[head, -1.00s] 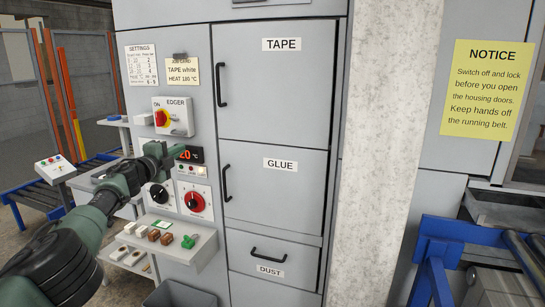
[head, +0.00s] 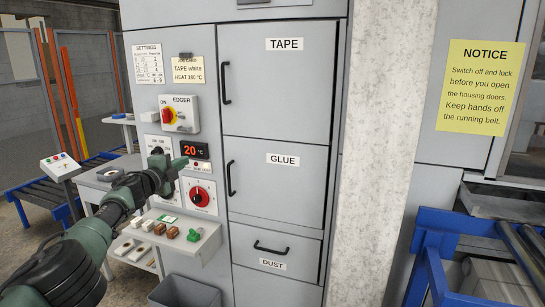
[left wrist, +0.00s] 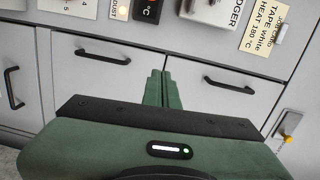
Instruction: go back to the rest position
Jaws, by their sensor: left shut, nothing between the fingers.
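My left gripper (head: 183,164) is green and black. It reaches in from the lower left in the head view, in front of the control panel beside the "20 °C" display (head: 190,150). Its fingers are shut together with nothing between them; they also show in the left wrist view (left wrist: 157,88). It hides one of the dials below the display. I cannot tell from the pictures how far the fingertips are from the panel. My right gripper is not in view.
A red dial (head: 200,195) and the EDGER switch (head: 178,114) are on the panel. A shelf (head: 208,242) below holds small blocks and a green piece. The TAPE door (head: 280,90), GLUE door (head: 280,190) and DUST drawer (head: 285,246) are shut. A blue conveyor frame (head: 440,265) stands at right.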

